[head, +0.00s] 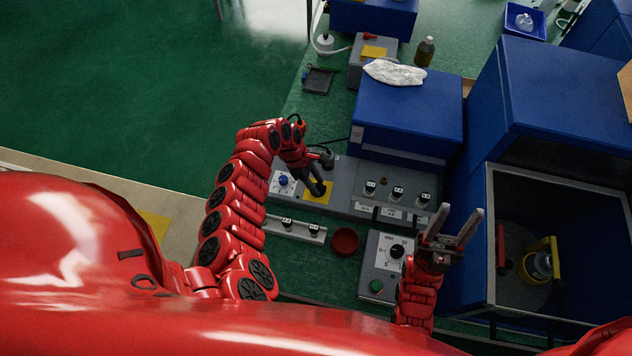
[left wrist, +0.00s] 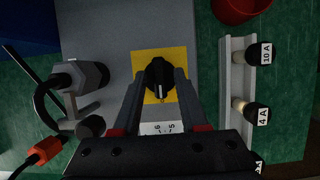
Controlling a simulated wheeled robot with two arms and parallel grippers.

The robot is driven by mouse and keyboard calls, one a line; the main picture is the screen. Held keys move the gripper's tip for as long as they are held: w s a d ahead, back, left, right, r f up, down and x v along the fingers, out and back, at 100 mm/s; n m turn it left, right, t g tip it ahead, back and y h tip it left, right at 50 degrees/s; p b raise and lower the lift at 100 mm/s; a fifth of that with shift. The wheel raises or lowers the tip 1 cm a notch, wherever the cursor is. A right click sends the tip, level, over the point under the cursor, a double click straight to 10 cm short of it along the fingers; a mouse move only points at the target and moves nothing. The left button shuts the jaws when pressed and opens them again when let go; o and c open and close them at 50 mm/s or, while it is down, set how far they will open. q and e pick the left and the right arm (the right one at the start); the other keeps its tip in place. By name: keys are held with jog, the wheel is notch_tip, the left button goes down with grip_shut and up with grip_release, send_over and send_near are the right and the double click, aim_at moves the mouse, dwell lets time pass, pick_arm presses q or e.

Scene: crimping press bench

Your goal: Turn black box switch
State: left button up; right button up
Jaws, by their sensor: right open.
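A black rotary switch (left wrist: 159,78) with a white pointer line sits on a yellow square plate (left wrist: 144,60) in the left wrist view. The yellow plate also shows in the head view (head: 325,198), on a long grey control panel (head: 342,186). My left gripper (head: 318,188) is over this plate. In the left wrist view, its fingers (left wrist: 160,84) lie on either side of the switch; whether they touch it I cannot tell. In the head view the gripper hides the switch.
A rail with fuses (head: 295,228) and a red dish (head: 344,241) are in front of the panel. A blue box (head: 405,120) stands behind it. A large open blue cabinet (head: 550,180) is at right. A connector with a cable (left wrist: 80,76) is beside the switch.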

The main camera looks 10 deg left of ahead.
pick_arm(q)
grip_shut()
